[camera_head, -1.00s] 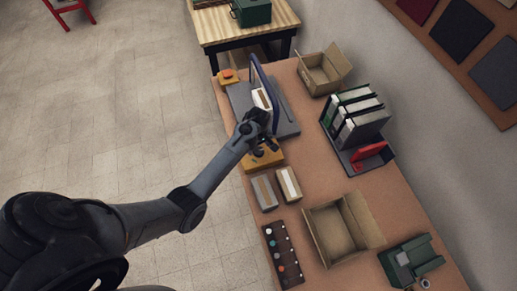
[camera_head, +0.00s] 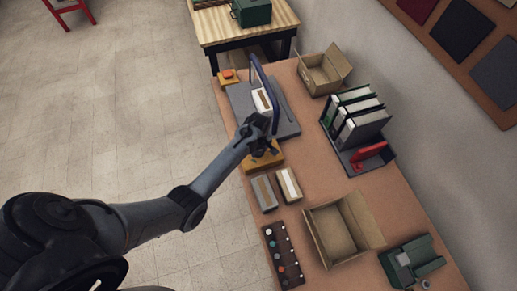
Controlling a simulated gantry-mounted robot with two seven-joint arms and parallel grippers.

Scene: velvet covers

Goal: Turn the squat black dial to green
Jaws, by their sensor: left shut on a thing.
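A yellow-orange box (camera_head: 270,161) sits on the near edge of the brown table, and the squat black dial is on its top. My left gripper (camera_head: 260,150) comes in from the left, points down over this box and is shut on the dial. The gripper covers most of the dial, so its pointer and any green mark are hidden or too small to make out. My right gripper is not in view.
A grey base with a blue frame and a white box (camera_head: 262,101) stands just behind the gripper. Two small boxes (camera_head: 264,193) lie in front. Binders (camera_head: 358,120), a red-handled tool (camera_head: 369,152) and an open carton (camera_head: 342,230) stand to the right.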

